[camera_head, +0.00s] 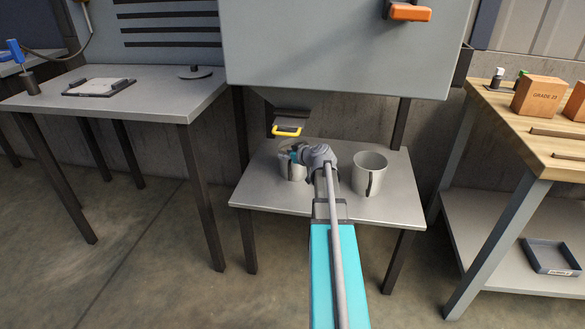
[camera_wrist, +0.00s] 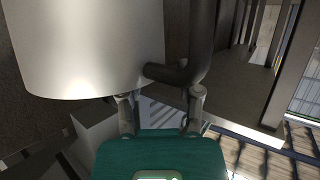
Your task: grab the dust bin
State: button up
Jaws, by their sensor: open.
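Two grey, round, open-topped bins with the look of large mugs stand on the low metal table (camera_head: 268,190). The left bin (camera_head: 290,172) is partly hidden by my arm and gripper (camera_head: 297,155). The right bin (camera_head: 370,173) stands clear, with a dark upright handle on its front. In the wrist view, a pale bin wall (camera_wrist: 85,45) fills the upper left, with its dark handle (camera_wrist: 203,45) just beyond my fingers. My gripper (camera_wrist: 161,103) is open there, its two fingers apart near the handle's lower bend. I cannot tell whether they touch it.
A grey cabinet (camera_head: 345,40) overhangs the low table, with a yellow-handled part (camera_head: 287,130) below it. A taller table (camera_head: 150,105) is on the left. A wooden-topped bench (camera_head: 540,125) with boxes is on the right. Open floor lies in front.

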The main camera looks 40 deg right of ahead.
jog(key=shift+x, duration=1.15)
jog(key=shift+c, duration=0.3)
grip_shut()
